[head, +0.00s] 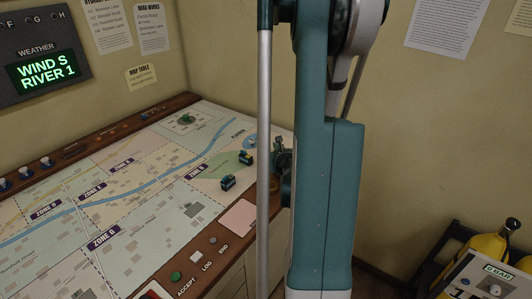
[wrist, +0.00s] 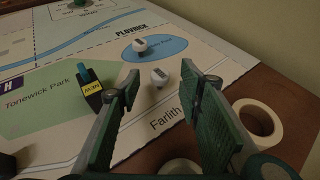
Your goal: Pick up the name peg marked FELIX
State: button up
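Two small white pegs with dark marks stand on the map in the wrist view. One peg (wrist: 139,45) is on the blue lake patch, and the other peg (wrist: 160,77) is nearer, on pale map ground. Their lettering is too small to read, so I cannot tell which, if either, says FELIX. My gripper (wrist: 165,84) is open, with nothing seen between its green-padded fingers. The nearer peg shows in the gap between the fingertips, apparently beyond them. In the head view my gripper (head: 281,157) is at the map's right edge, partly hidden by my arm.
A dark toy vehicle (wrist: 88,86) with a yellow label stands just left of the left finger; two vehicles (head: 228,182) show in the head view. A pale tape roll (wrist: 262,120) lies right of the right finger on the brown table edge (wrist: 285,85). Walls stand behind.

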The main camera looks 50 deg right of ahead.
aim_at(266, 149)
jog(key=shift+x, duration=1.55)
jog(key=shift+c, duration=0.7)
jog(key=c, duration=0.6)
